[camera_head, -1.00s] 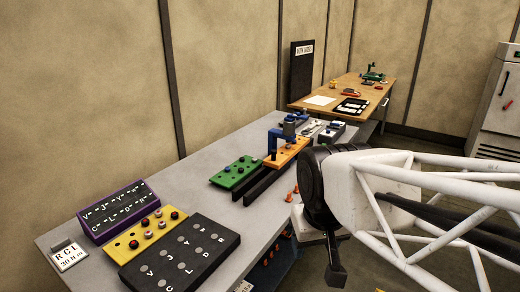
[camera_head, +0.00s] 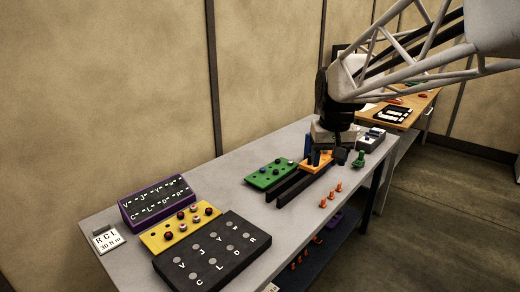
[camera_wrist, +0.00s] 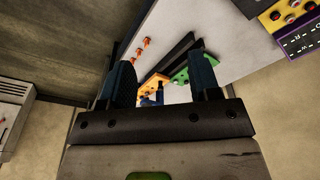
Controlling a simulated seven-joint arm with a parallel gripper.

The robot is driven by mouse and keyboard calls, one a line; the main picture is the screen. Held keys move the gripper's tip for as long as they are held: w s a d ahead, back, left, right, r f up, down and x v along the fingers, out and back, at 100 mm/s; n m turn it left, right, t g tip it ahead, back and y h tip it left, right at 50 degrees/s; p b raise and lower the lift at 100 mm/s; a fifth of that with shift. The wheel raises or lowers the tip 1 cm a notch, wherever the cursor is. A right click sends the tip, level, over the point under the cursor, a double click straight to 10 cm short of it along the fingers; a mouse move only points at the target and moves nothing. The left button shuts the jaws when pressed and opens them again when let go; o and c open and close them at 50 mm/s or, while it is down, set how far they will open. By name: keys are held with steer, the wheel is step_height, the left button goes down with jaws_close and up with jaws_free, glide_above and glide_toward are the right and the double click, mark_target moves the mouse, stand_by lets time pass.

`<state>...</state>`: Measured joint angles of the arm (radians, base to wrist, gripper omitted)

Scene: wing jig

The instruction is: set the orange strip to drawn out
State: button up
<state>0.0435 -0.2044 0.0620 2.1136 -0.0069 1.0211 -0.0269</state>
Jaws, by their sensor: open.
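The orange strip (camera_head: 318,160) lies on the bench, at the far end of the black rails (camera_head: 300,185), beside the green strip (camera_head: 270,174). A blue clamp stands on the orange strip, and my gripper hides part of both. The wrist view shows the orange strip (camera_wrist: 150,82) with the blue clamp (camera_wrist: 153,98) between and beyond my fingers, and the green strip (camera_wrist: 181,77) beside it. My gripper (camera_head: 326,157) is open and above the orange strip. The wrist view shows its two dark fingers apart (camera_wrist: 162,66) with nothing held. I cannot tell whether they touch anything.
Several orange pegs (camera_head: 331,196) stand near the bench's right edge, and a green piece (camera_head: 358,158) stands farther back. The yellow panel (camera_head: 181,228), black letter board (camera_head: 212,250) and purple box (camera_head: 157,200) fill the near end. Bare bench (camera_head: 225,182) lies left of the green strip.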

steer(key=shift+g, duration=0.9)
steer(key=w+d+f, duration=0.2)
steer(key=w+f, duration=0.2)
steer(key=w, duration=1.1)
steer(key=w+d+f, duration=0.3)
steer(key=w+f, duration=0.2)
steer(key=w, duration=1)
steer(key=w+d+f, duration=0.3)
steer(key=w+f, duration=0.2)
steer(key=w, duration=1)
steer(key=shift+d+f, duration=0.15)
steer(key=shift+f, duration=0.05)
steer(key=shift+w+d+f, duration=0.1)
steer(key=shift+w+f, duration=0.2)
steer(key=shift+w, duration=0.1)
steer(key=shift+f, duration=3.9)
steer(key=shift+c, duration=0.5)
jaws_close()
